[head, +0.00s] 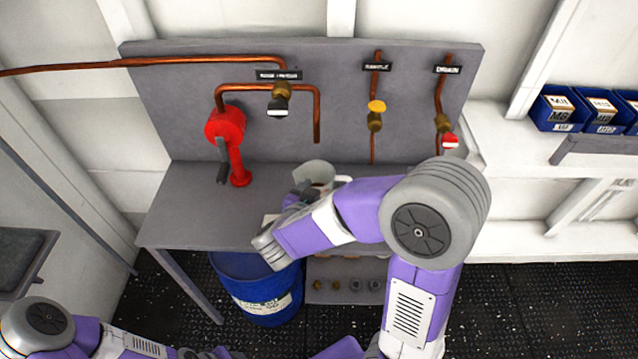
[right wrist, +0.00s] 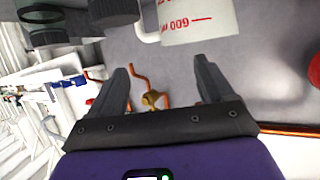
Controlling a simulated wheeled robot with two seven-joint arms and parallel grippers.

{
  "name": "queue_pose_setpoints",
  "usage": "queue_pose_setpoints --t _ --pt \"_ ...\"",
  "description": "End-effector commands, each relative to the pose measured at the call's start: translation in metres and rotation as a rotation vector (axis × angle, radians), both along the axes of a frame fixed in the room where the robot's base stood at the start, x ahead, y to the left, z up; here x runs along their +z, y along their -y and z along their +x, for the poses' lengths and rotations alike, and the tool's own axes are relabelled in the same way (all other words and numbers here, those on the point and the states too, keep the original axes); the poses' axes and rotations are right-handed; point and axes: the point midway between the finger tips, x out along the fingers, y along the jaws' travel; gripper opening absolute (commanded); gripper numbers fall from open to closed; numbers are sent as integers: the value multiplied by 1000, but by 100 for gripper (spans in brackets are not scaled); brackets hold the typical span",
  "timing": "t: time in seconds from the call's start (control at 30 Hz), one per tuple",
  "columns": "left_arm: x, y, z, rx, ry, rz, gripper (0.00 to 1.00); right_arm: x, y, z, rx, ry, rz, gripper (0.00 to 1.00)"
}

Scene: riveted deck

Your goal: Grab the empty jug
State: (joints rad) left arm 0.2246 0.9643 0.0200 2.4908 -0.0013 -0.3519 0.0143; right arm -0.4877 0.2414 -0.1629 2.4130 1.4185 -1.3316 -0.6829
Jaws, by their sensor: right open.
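The jug (head: 314,171) stands on the grey bench, partly hidden behind my right arm. In the right wrist view the jug (right wrist: 200,22) is white with red volume marks, and its handle (right wrist: 148,20) is on its left side; the top edge of the picture cuts it off. My right gripper (head: 299,190) is beside the jug in the head view, partly covered by my own wrist. In the right wrist view the right gripper (right wrist: 162,78) is open, with nothing between its fingers; the jug lies beyond the fingertips. My left arm shows at the bottom left, its gripper out of sight.
A grey bench (head: 185,215) has a back panel with copper pipes, valves and a red hand pump (head: 230,145). A blue drum (head: 262,290) stands below the bench front. Blue bins (head: 560,108) sit on the right shelf. The bench's left part is clear.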

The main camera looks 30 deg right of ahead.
Motion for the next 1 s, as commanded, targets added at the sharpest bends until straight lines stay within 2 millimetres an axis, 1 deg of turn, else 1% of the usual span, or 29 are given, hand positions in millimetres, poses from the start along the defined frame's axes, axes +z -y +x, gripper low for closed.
queue_pose_setpoints --t 0.03,0.1,0.2,0.37,0.47,0.6,0.7,0.83,1.0 --pt "-6 0 0 0 -1 0 43 -7 8 4 -5 0 -1 81" --pt "-11 0 0 1 -1 0 43 -12 17 11 -3 0 0 81" --pt "-15 0 0 1 -1 0 43 -16 26 18 -2 -1 0 81" --pt "-17 0 0 1 0 0 43 -20 33 25 2 1 0 81" --pt "-23 0 0 0 0 0 43 -26 44 31 -2 -1 0 81" --pt "-32 0 0 0 0 0 43 -35 62 44 -2 1 -1 81" --pt "-36 0 0 0 0 0 43 -39 71 51 0 1 1 81" --pt "-38 0 0 0 0 0 43 -41 76 56 4 -1 0 81" --pt "-37 0 0 0 0 0 43 -40 76 56 4 -1 0 81"
